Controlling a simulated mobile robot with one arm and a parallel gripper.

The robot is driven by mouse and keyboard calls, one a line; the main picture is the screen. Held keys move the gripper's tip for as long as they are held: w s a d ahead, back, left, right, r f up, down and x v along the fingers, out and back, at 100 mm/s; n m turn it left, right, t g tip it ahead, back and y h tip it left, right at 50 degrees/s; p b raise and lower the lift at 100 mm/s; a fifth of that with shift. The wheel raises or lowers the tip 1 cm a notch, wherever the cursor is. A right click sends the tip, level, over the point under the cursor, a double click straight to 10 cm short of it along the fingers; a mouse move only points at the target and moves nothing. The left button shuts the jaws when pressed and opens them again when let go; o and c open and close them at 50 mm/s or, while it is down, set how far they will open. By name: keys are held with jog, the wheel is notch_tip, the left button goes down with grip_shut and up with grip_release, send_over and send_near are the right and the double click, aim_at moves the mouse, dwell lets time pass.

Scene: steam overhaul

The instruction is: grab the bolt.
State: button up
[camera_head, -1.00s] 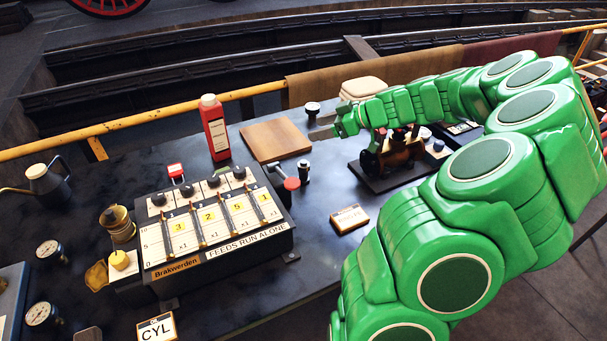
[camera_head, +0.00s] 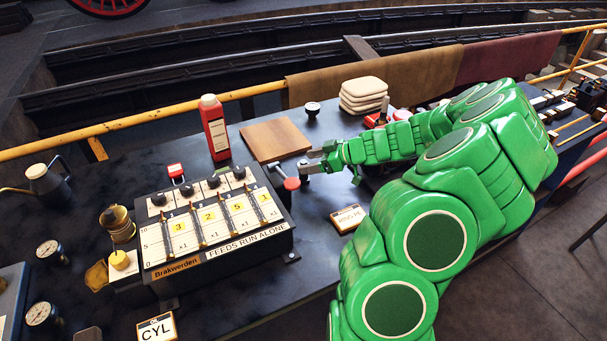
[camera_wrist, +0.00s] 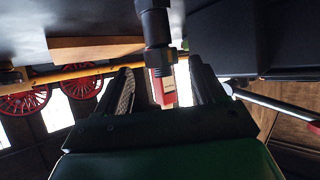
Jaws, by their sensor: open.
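The bolt (camera_wrist: 155,28) is dark, with a thick shank and a wider collar. In the wrist view, which looks upside down, it hangs from the tabletop at upper middle, lined up with the gap between my fingers. My gripper (camera_wrist: 160,82) is open, with one finger on each side of that gap; I cannot tell how deep the bolt lies between them. In the head view my gripper (camera_head: 306,165) is at the bolt (camera_head: 304,178), which stands on the bench, its upper part mostly covered by the fingers.
A lever with a red knob (camera_head: 291,184) stands close left of the bolt, beside the feeds box (camera_head: 215,225). A small sign (camera_head: 348,217) sits in front. Stacked pads (camera_head: 362,94) are at the back.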

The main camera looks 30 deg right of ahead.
aim_at(299, 163)
jog(key=shift+x, duration=2.35)
jog(key=shift+s, duration=0.1)
grip_shut()
